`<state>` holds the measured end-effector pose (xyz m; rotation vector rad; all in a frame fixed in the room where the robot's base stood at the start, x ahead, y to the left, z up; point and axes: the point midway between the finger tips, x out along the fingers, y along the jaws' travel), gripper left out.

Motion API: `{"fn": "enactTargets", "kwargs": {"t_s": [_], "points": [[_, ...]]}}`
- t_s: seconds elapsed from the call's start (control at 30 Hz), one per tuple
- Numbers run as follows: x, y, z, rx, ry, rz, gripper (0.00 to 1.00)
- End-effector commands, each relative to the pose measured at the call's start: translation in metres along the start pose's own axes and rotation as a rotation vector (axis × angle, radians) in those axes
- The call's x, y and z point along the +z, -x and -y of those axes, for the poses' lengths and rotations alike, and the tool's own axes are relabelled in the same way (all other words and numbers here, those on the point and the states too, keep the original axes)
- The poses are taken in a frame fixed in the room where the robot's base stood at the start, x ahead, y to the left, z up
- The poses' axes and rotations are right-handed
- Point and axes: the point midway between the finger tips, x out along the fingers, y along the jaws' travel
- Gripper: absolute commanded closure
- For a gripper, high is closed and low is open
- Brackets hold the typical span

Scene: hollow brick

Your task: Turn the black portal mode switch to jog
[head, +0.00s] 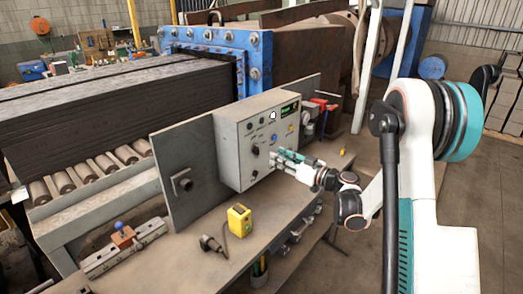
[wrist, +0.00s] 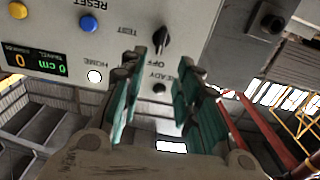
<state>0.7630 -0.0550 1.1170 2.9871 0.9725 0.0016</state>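A light grey control box (head: 228,135) stands on the bench, its panel facing right. In the wrist view the panel (wrist: 200,15) appears rotated, and a black rotary switch (wrist: 163,41) sits on it near the words TEST and OFF. I cannot read a JOG label or confirm that this is the portal mode switch. A black knob (head: 255,150) shows on the panel in the head view. My gripper (head: 277,156), with teal fingers, is close to the panel. In the wrist view my gripper (wrist: 160,68) is open and empty, the black switch just beyond the gap between its fingertips.
The panel also has a blue button (wrist: 88,24), a yellow button (wrist: 18,10), a white button (wrist: 94,77) and a green display (wrist: 40,63). A yellow box (head: 239,220) stands on the bench. A grey plate (head: 185,160) stands left of the control box.

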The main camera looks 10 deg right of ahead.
Motion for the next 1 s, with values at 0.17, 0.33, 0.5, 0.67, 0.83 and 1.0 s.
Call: {"fn": "enactTargets", "kwargs": {"t_s": [0.17,0.33,0.5,0.67,0.83,1.0], "points": [[0.002,-0.037,0.001,-0.002,0.000,0.000,0.70],[0.001,-0.068,0.001,-0.002,-0.001,0.001,0.70],[0.001,-0.089,0.000,0.000,-0.001,0.001,0.70],[0.000,-0.097,0.000,0.001,-0.001,0.001,0.70],[0.000,-0.099,0.000,0.002,-0.001,0.001,0.70],[0.000,-0.098,0.000,0.001,-0.001,0.001,0.81]]}}
